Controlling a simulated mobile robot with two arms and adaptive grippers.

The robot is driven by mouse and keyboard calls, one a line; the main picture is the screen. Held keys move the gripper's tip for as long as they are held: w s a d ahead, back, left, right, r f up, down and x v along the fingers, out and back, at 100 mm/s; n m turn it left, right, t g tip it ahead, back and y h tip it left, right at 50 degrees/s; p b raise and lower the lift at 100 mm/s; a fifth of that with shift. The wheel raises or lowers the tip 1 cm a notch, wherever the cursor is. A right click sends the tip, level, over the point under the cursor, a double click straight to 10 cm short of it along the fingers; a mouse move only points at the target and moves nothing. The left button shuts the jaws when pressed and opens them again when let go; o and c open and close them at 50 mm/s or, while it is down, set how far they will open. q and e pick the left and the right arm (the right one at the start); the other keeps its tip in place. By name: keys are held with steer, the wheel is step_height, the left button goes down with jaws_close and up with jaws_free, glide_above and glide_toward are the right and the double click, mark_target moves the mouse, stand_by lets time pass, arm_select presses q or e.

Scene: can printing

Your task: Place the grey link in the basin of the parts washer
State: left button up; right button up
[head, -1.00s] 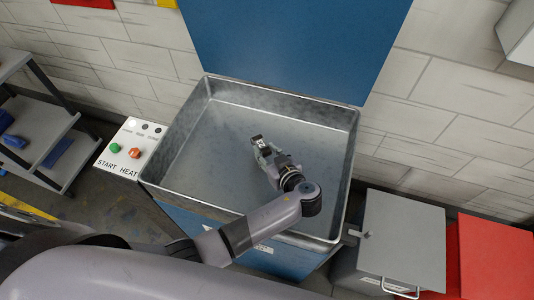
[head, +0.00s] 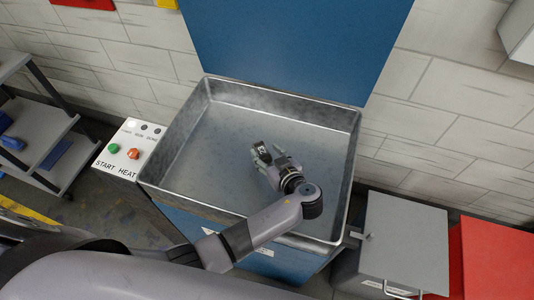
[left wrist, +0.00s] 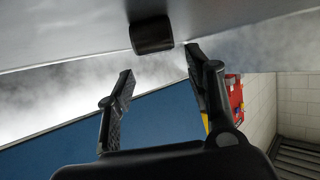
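The parts washer's basin (head: 205,165) is a wide, open metal tray below a raised blue lid. My left gripper (head: 266,150) is inside it, over the middle of the floor. In the left wrist view its two fingers (left wrist: 158,68) are spread apart with nothing between the pads. A short dark grey cylindrical piece, which looks like the grey link (left wrist: 152,34), lies against the metal surface just beyond the fingertips, apart from them. I cannot make out the link in the head view, where the gripper hides that spot. My right gripper is not in view.
A control panel (head: 128,150) with green and red buttons is left of the basin. A grey lidded box (head: 402,240) and a red box (head: 495,255) stand to the right. A shelf (head: 50,140) with blue parts is at far left. The basin's floor around the gripper looks clear.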

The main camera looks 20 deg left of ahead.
arm_select(q)
steer(key=shift+s+a+f, duration=0.1)
steer(key=shift+s+f, duration=0.2)
steer(key=shift+f, duration=0.15)
steer(key=shift+r+p, duration=0.25)
steer(key=shift+p, duration=0.15)
steer(key=shift+w+r+p, duration=0.15)
steer(key=shift+r+p, duration=0.3)
steer(key=shift+p, duration=0.1)
steer(key=b+v, duration=0.2)
steer(key=v, duration=0.5)
steer(key=shift+w, duration=0.1)
steer(key=shift+d+r, duration=0.15)
steer(key=shift+d, duration=0.15)
steer(key=shift+r, duration=0.1)
